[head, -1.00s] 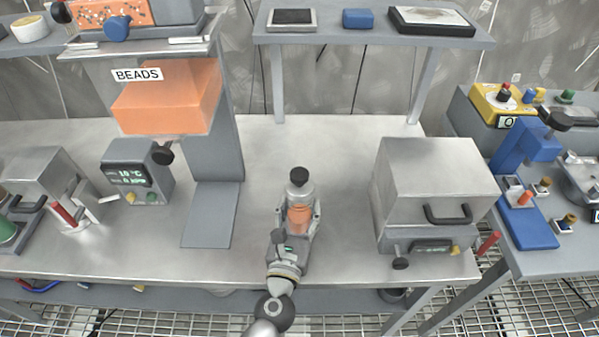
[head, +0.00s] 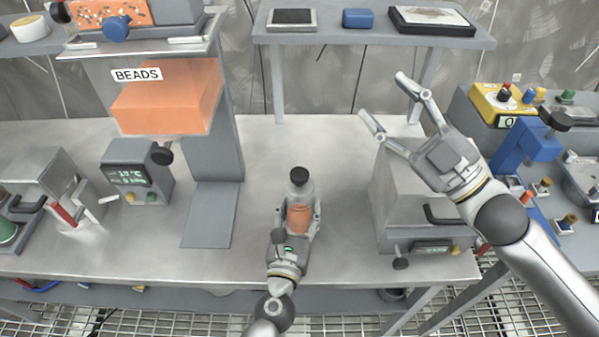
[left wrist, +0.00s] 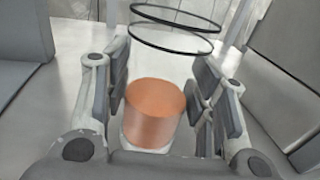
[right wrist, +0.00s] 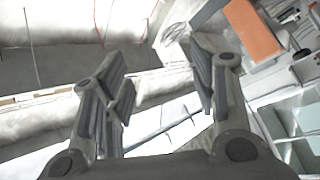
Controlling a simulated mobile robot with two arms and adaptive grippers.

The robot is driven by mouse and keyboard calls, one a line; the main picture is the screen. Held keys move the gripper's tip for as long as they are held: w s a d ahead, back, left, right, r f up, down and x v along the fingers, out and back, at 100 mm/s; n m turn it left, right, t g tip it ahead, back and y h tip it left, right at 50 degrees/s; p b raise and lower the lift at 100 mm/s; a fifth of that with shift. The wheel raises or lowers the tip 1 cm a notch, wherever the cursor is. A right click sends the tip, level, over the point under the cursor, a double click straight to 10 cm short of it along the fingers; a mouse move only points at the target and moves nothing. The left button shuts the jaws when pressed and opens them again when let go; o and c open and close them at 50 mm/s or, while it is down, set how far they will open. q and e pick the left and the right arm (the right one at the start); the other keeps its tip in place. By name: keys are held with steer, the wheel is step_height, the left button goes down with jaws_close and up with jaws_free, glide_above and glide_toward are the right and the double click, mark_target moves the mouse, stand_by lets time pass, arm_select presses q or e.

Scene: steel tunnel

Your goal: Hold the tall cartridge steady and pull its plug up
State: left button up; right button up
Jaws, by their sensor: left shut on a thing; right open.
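The tall cartridge (head: 299,217) stands upright on the steel bench, with an orange body, a clear upper part and a black plug (head: 299,175) seated at its top. In the left wrist view its orange part (left wrist: 154,113) sits between the finger pads, and dark rings show above it. My left gripper (head: 299,212) is shut on the cartridge from the front. My right gripper (head: 383,97) is open and empty, raised above the bench to the right of the cartridge. In the right wrist view its spread fingers (right wrist: 160,85) have nothing between them.
A grey box oven (head: 395,200) stands right of the cartridge, partly behind my right arm. The BEADS dispenser (head: 213,160) and a small display unit (head: 137,172) stand to the left. A shelf (head: 350,38) spans the back. The bench behind the cartridge is clear.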

steer(key=s+a+f+m+g+h, duration=0.1)
steer(key=s+f+m, duration=0.15)
steer(key=f, duration=0.25)
steer(key=s+a+f+m+g, duration=0.1)
steer(key=a+f+m, duration=0.15)
steer(key=f, duration=0.25)
steer(key=m+g+h, duration=0.1)
steer(key=m, duration=0.3)
glide_toward(306, 180)
steer(key=x, duration=1.1)
steer(key=shift+w+a, duration=0.3)
jaws_close()
